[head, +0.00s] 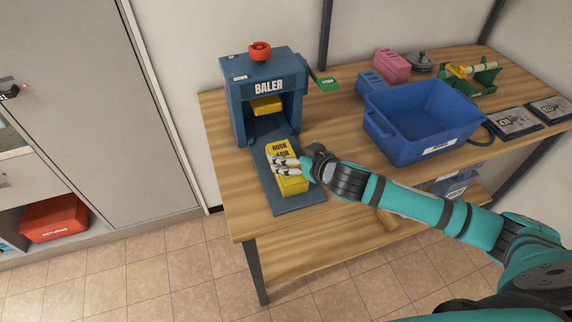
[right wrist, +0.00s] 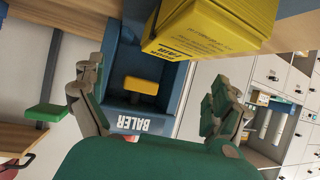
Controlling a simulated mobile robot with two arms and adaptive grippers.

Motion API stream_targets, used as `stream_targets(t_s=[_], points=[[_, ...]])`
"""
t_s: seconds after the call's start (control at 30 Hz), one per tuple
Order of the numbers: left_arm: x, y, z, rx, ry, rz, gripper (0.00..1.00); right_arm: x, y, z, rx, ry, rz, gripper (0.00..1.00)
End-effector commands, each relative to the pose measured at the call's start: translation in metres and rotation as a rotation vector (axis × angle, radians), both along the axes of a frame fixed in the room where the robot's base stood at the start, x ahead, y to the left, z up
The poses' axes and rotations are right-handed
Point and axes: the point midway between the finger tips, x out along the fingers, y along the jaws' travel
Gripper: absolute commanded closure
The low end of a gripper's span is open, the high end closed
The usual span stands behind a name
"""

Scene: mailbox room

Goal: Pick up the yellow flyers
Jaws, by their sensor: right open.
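The yellow flyers (head: 292,185) form a block-like stack marked "BOOK FAIR", lying on the blue tray of the baler in the head view. They also show at the top of the right wrist view (right wrist: 215,28), upside down. My right gripper (head: 277,165) is above the middle of the stack in the head view and hides part of it. In the right wrist view my right gripper (right wrist: 155,80) has its fingers spread, with nothing between them. I cannot tell whether the fingers touch the stack. My left gripper is not in view.
The blue baler (head: 255,75) with a red knob, a yellow block inside and a green handle (head: 327,84) stands just behind the flyers. A blue bin (head: 425,125) is right of them on the wooden table (head: 225,165). Pink and blue boxes stand behind the bin.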

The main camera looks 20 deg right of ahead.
Motion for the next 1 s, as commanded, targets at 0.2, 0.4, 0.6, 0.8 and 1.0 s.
stream_targets(t_s=[0.2, 0.4, 0.6, 0.8, 1.0], points=[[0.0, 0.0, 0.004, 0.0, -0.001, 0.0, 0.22, 0.018, 0.005, -0.01, 0.0, 0.0, 0.001, 0.0], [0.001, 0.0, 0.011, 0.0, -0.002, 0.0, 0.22, 0.032, 0.013, -0.02, 0.0, 0.0, 0.001, 0.0], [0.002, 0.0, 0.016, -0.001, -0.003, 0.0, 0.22, 0.052, 0.02, -0.036, -0.001, 0.001, -0.001, 0.0], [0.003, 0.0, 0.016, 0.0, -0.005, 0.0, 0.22, 0.058, 0.022, -0.041, 0.0, 0.001, 0.001, 0.0], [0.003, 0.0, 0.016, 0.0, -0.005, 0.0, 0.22, 0.058, 0.022, -0.041, 0.0, 0.001, 0.001, 0.07]])
